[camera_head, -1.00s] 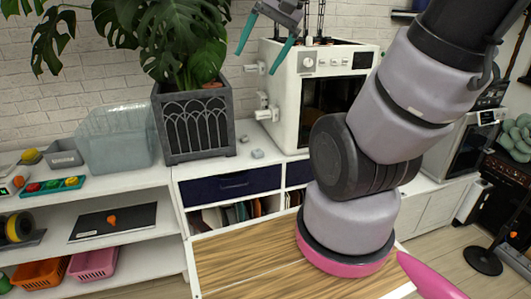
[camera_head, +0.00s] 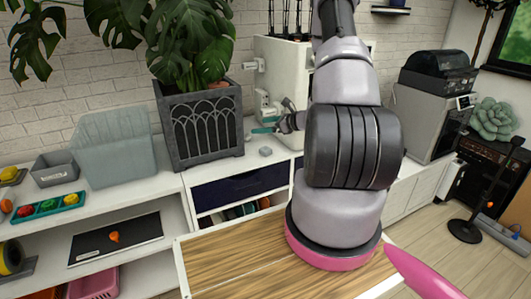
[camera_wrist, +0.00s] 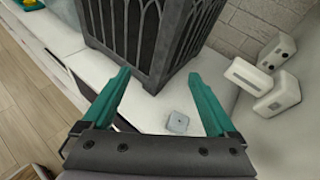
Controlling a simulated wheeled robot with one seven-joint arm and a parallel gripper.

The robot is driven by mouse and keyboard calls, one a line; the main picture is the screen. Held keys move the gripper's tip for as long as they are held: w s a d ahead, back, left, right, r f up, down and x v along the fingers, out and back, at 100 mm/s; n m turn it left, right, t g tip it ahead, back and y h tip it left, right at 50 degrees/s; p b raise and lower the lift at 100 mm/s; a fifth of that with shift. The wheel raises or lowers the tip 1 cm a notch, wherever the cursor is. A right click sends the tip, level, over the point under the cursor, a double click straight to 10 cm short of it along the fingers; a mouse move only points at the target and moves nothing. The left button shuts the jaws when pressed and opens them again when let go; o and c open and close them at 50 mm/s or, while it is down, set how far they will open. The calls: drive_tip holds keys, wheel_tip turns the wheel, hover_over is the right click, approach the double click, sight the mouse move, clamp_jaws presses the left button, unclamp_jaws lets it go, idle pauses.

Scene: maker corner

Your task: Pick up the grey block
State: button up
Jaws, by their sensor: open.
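The grey block (camera_head: 265,152) is a small light-grey piece on the white counter top, right of the planter's foot. In the wrist view the block (camera_wrist: 178,122) lies on the white surface, seen between the two teal fingers and nearer the right one. My gripper (camera_head: 268,119) is over the counter near the block, partly hidden behind my arm in the head view. In the wrist view my gripper (camera_wrist: 160,76) is open, with its fingers wide apart and nothing held.
A dark grey planter (camera_head: 207,128) with a large plant stands just left of the block; it also fills the upper wrist view (camera_wrist: 150,40). A white machine (camera_head: 275,65) stands behind, with white fittings (camera_wrist: 278,95) on its side. A clear bin (camera_head: 115,148) stands further left.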

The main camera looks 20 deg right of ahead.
sight(266, 149)
drive_tip(key=d+f+m+h, duration=0.1)
drive_tip(key=d+f, duration=0.1)
drive_tip(key=f, duration=0.2)
drive_tip(key=w+d+f+m+h, duration=0.1)
drive_tip(key=d+f+m, duration=0.1)
drive_tip(key=f, duration=0.3)
drive_tip(key=d+f+m+t+h, duration=0.1)
drive_tip(key=d+f+m+h, duration=0.1)
drive_tip(key=f, duration=0.2)
drive_tip(key=shift+w+f, duration=0.25)
drive_tip(key=shift+w, duration=0.15)
drive_tip(key=shift+x, duration=3.1)
drive_tip(key=shift+w+r, duration=0.1)
drive_tip(key=shift+r, duration=0.05)
drive_tip(key=c, duration=1.5)
